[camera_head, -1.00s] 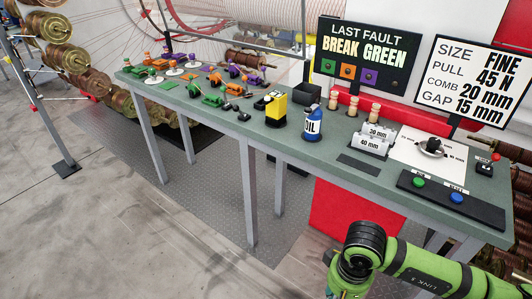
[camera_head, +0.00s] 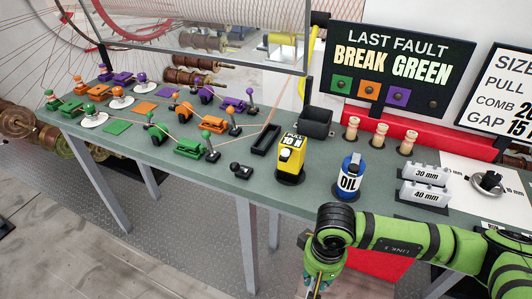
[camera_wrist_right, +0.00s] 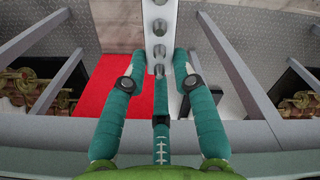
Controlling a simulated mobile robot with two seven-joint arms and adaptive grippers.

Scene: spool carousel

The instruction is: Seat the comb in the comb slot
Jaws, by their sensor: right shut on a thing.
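My right gripper (camera_head: 318,277) hangs low at the bottom of the head view, in front of the table edge. Two other combs, 30 mm (camera_head: 427,174) and 40 mm (camera_head: 424,195), stand in a rack. My left gripper is not in view.
The yellow gauge (camera_head: 291,155), blue oil can (camera_head: 348,177) and black bin (camera_head: 315,122) stand near the frame. A small black lever (camera_head: 240,170) is at the front edge. Coloured thread guides (camera_head: 188,147) fill the left. Bare green tabletop (camera_head: 260,190) lies in front of the gauge.

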